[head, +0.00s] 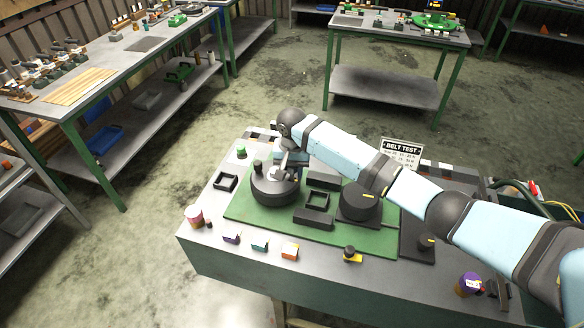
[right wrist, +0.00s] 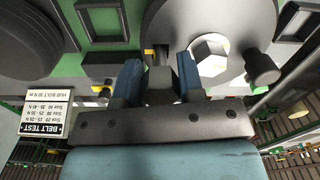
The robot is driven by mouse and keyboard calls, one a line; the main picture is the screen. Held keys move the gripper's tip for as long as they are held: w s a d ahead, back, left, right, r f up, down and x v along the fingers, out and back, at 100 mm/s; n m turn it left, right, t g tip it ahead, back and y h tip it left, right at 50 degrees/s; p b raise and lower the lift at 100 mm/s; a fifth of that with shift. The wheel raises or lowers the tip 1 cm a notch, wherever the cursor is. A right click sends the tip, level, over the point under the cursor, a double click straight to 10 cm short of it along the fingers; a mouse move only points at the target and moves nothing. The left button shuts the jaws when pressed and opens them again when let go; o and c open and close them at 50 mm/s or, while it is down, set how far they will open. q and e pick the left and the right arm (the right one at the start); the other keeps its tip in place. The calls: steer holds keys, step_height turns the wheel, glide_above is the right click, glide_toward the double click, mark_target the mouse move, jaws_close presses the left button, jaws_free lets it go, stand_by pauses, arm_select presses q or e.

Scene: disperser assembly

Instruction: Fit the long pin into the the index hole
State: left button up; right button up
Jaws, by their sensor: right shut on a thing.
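My right gripper (head: 290,172) is over the round dark disc (head: 272,196) on the green mat. In the right wrist view its two blue fingers (right wrist: 158,78) are shut on a dark, narrow piece (right wrist: 160,58), apparently the long pin. Its lower end is not clear, and I cannot tell whether it touches the disc. The disc's grey top (right wrist: 225,20) carries a pale hexagonal nut (right wrist: 209,56) beside the fingers. A black knobbed peg (right wrist: 262,70) stands near its rim; it also shows in the head view (head: 258,167). I cannot make out the index hole. My left gripper is out of view.
The green mat (head: 240,208) also holds square black frames (head: 317,201) and another dark round part (head: 359,203). A "BELT TEST" sign (head: 401,152) stands behind my right arm. Small coloured blocks (head: 260,244) line the front edge. A red-and-yellow can (head: 194,216) stands at left.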

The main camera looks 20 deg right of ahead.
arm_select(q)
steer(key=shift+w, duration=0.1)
arm_select(e)
steer(key=shift+f, duration=0.25)
steer(key=shift+f, duration=0.4)
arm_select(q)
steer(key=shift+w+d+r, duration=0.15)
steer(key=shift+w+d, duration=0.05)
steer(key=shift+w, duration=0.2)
arm_select(e)
steer(key=shift+f, duration=0.1)
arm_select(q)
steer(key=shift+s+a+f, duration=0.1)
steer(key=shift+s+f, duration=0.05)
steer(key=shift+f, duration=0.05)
arm_select(e)
steer(key=shift+f, duration=0.3)
steer(key=o, duration=1.1)
steer(key=shift+s, duration=0.1)
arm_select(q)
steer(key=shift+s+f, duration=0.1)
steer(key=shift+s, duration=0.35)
arm_select(e)
steer(key=shift+d, duration=0.1)
